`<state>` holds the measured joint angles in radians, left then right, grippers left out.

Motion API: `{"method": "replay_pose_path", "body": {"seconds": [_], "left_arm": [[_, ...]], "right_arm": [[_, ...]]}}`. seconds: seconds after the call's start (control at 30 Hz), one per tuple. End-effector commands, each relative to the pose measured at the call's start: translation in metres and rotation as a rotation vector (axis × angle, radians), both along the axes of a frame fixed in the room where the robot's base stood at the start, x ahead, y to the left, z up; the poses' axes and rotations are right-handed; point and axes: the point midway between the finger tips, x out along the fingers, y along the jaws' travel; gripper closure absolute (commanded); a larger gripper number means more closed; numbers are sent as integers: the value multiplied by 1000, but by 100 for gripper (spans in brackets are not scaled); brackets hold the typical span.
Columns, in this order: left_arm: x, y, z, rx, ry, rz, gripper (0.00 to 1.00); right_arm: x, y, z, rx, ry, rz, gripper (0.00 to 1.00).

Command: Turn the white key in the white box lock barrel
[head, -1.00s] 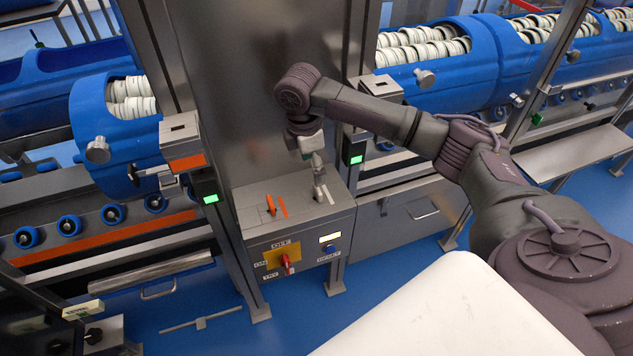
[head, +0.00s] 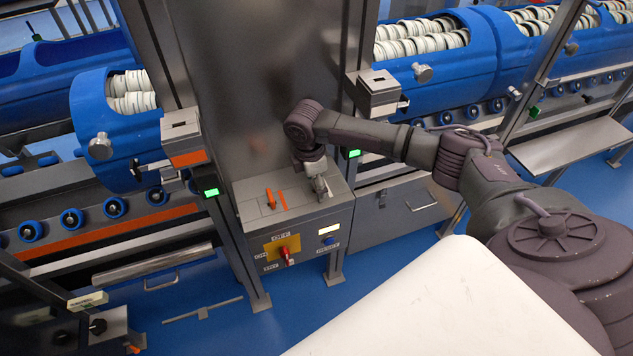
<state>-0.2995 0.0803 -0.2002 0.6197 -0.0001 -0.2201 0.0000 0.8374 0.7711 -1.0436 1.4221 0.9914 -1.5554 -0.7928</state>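The steel control box (head: 255,212) stands in the middle of the head view. An orange key (head: 270,198) is upright in its top at the left, beside an orange stripe (head: 283,199). My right gripper (head: 320,190) points down at the right part of the box top, where the white key and its lock barrel are. The gripper covers the white key, so I cannot tell whether the fingers touch it or are closed on it. My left gripper is not in view.
The box front has a red switch (head: 286,257) on a yellow plate and a blue button (head: 328,240). A tall steel column (head: 245,90) rises behind the box. Blue tub carriers (head: 120,125) stand on both sides. A white surface (head: 430,310) is in the foreground.

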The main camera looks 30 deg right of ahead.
Motion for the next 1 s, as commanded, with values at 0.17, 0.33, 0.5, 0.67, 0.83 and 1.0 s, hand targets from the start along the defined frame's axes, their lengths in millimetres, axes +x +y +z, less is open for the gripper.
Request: {"method": "replay_pose_path", "body": {"seconds": [0.17, 0.33, 0.5, 0.67, 0.83, 1.0], "left_arm": [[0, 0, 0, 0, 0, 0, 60], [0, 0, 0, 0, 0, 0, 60], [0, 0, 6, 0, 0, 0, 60], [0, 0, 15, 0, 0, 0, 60], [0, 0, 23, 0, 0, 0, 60], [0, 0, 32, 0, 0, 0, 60]], "right_arm": [[0, 0, 0, 0, 0, 0, 64], [0, 0, 0, 0, 0, 0, 89], [0, 0, 2, 0, 0, -29, 89], [0, 0, 3, -1, 1, -93, 89], [0, 0, 3, 0, 1, -163, 89], [0, 0, 3, 0, 0, -238, 89]]}}
